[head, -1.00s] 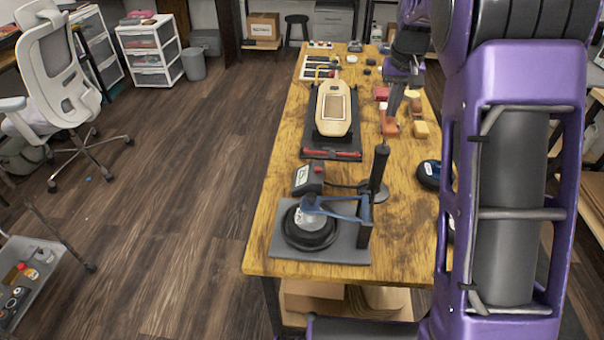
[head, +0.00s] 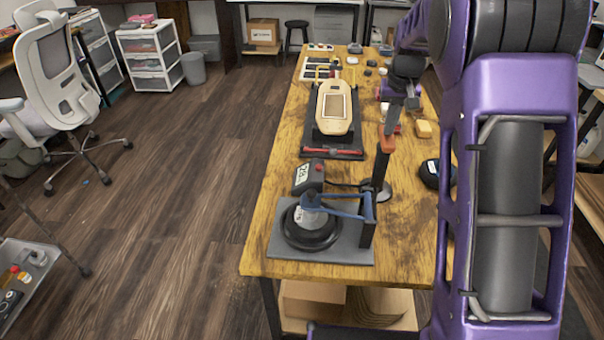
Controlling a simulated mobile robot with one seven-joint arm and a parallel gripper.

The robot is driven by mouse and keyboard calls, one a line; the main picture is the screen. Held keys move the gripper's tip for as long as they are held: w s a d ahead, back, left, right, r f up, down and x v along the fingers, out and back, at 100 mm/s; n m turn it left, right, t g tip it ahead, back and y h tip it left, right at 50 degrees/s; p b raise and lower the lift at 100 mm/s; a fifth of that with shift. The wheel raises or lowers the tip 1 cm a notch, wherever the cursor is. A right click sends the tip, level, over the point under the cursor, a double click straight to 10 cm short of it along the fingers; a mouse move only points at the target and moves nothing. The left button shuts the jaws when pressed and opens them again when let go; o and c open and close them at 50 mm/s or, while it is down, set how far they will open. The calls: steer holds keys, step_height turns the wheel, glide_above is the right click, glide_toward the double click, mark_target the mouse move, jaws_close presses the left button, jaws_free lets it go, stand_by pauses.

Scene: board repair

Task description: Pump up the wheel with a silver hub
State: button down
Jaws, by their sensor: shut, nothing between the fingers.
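A black wheel (head: 322,238) lies flat on a grey base plate (head: 283,243) near the table's front end. Its pale, silvery hub (head: 300,217) is partly hidden under a blue clamp arm (head: 345,213). A small dark box (head: 306,174) with a red button and a white label stands behind the wheel. A black upright handle (head: 380,172) stands just right of the box. My gripper (head: 386,146) points down with orange-red fingertips, shut and empty, at the handle's top. I cannot tell whether it touches the handle.
A dark wheel with blue (head: 431,174) lies to the right, partly hidden by my arm. A beige board (head: 334,110) sits on a dark stand behind the box. Small blocks, including a yellow one (head: 424,129), lie right of it. Bare wood (head: 405,215) shows right of the base plate.

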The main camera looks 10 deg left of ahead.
steer(key=w+p+v, duration=0.1)
steer(key=p+v, duration=0.5)
steer(key=v, duration=0.1)
steer(key=shift+w+r, duration=0.2)
steer(key=shift+r, duration=0.1)
stand_by(1.2)
